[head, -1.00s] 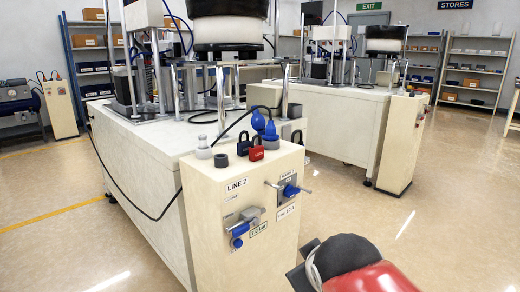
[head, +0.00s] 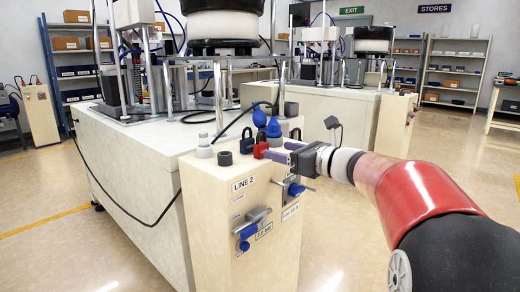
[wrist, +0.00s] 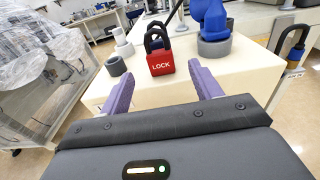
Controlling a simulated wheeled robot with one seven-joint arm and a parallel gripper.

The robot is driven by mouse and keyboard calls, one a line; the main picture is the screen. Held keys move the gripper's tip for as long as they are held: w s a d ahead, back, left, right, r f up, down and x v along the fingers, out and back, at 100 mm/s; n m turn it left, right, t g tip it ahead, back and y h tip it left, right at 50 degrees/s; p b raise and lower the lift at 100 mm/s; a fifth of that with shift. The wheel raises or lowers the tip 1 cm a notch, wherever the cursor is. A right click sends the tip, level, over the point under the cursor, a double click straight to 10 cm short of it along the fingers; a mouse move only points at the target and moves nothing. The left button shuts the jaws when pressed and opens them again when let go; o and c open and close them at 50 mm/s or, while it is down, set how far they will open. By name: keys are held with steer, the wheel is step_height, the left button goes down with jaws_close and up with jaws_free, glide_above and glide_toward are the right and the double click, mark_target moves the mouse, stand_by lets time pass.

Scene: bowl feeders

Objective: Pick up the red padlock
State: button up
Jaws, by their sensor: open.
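The red padlock (wrist: 160,65), marked LOCK, stands upright on top of the cream LINE 2 post (head: 212,172), its dark shackle up. In the head view the red padlock (head: 260,151) is partly hidden by my gripper. My gripper (head: 276,152) reaches in from the right at the height of the post's top. In the wrist view its two purple fingers (wrist: 163,88) are open, one to each side of the padlock and a little short of it. Nothing is between the fingertips.
A black padlock (head: 247,142) stands just behind the red one. Blue bulb-shaped parts (wrist: 212,20) on a grey ring are close on the right. A grey ring (wrist: 116,66) and a white stepped fitting (head: 204,147) are to the left. Another padlock (wrist: 293,45) hangs at the far right.

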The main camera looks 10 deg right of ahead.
mark_target(264, 146)
steer(key=x, duration=0.6)
steer(key=shift+p, duration=0.4)
steer(key=c, duration=1.2)
steer(key=shift+r, duration=0.15)
